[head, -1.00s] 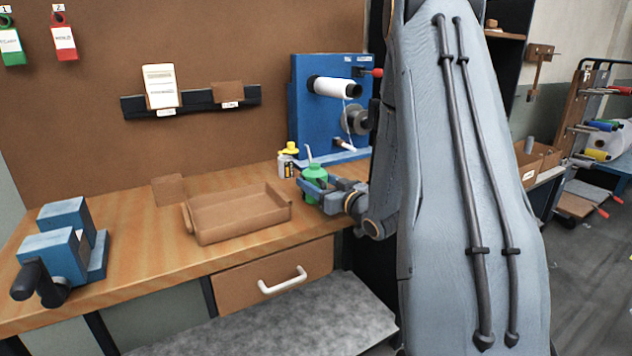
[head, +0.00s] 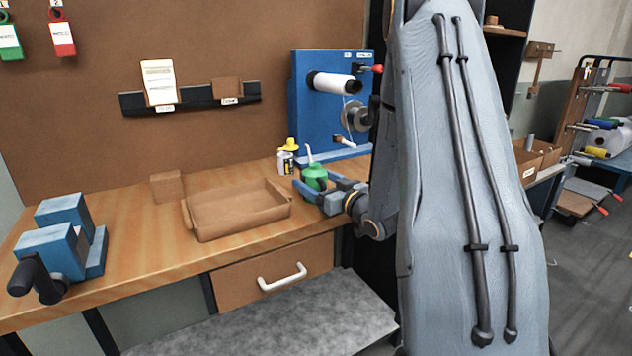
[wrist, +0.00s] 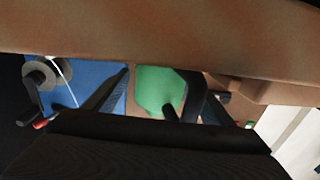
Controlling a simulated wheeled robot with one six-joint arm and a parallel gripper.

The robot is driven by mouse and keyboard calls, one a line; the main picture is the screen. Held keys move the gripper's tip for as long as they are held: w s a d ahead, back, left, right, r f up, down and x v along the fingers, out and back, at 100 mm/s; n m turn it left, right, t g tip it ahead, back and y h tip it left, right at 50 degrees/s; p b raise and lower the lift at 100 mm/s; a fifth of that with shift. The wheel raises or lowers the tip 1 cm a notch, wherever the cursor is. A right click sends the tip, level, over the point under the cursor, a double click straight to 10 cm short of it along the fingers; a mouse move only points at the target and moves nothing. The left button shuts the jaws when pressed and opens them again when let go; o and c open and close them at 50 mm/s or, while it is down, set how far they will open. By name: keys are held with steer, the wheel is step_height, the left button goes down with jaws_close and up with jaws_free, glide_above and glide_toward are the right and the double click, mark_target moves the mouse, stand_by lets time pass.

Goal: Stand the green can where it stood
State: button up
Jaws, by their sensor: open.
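The green can (head: 314,175), with a pale thin spout, stands upright on the wooden bench, right of the brown tray and in front of the blue machine. My gripper (head: 309,187) reaches in from the right at bench height, with its fingers open on either side of the can. In the wrist view the green can (wrist: 158,90) shows between the two dark fingers, with a gap on its left side; whether the right finger touches it I cannot tell. The can's lower part is partly hidden by the near finger.
A small bottle with a yellow top (head: 287,158) stands just behind and left of the can. The brown tray (head: 236,228) lies to the left, close by. The blue machine (head: 310,70) with a white spool stands behind.

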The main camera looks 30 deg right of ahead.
steer(key=s, duration=0.5)
steer(key=s+d+b, duration=0.1)
steer(key=s, duration=0.1)
steer(key=shift+s, duration=0.3)
steer(key=shift+s, duration=0.1)
